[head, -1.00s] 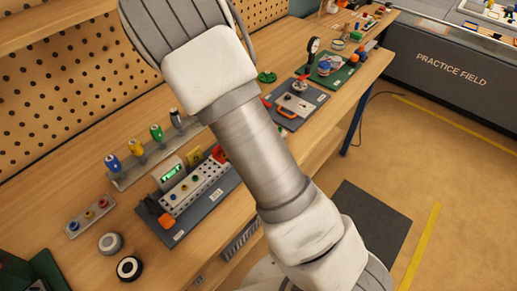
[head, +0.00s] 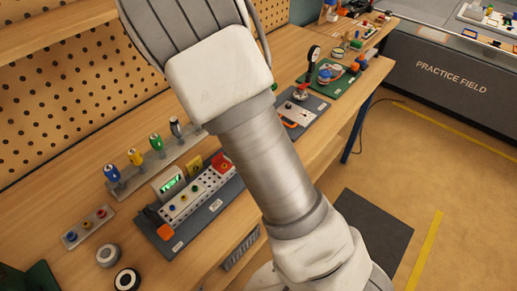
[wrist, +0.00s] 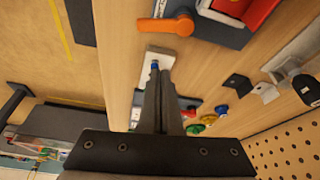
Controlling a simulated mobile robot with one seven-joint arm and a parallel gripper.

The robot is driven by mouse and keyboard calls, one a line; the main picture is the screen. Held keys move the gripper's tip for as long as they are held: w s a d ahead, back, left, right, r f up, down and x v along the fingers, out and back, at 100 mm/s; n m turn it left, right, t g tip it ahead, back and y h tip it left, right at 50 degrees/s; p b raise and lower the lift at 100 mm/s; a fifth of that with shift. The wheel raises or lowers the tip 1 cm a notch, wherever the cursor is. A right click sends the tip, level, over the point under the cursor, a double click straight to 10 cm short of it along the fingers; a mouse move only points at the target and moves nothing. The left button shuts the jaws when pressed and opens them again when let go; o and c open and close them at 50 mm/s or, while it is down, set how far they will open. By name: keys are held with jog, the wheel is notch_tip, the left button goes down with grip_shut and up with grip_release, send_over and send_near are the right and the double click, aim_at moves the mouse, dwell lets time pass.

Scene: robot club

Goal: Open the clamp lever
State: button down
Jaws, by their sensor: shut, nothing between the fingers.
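In the wrist view an orange lever-like handle (wrist: 165,27) with a rounded end lies along the edge of a dark plate, at the top of the picture. I take it for the clamp lever, but cannot be sure. My gripper (wrist: 167,75) points toward it with its dark fingers together and empty. A gap shows between fingertips and handle in the picture; the depth is unclear. In the head view my arm crosses the middle and my gripper does not show. There, a dark plate (head: 312,118) carries a red-knobbed device (head: 300,93) and an orange part (head: 290,124).
A pale strip with a blue button (wrist: 154,66) lies by my fingertips. Coloured knobs (wrist: 208,119) and dark brackets (wrist: 237,84) are to the right. In the head view a long panel (head: 200,205) and a screwdriver rack (head: 160,160) stand left of my arm. Pegboard lines the back.

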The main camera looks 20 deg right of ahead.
jog(key=v, duration=0.4)
jog(key=shift+s+r+p, duration=0.1)
jog(key=shift+r+p, duration=0.3)
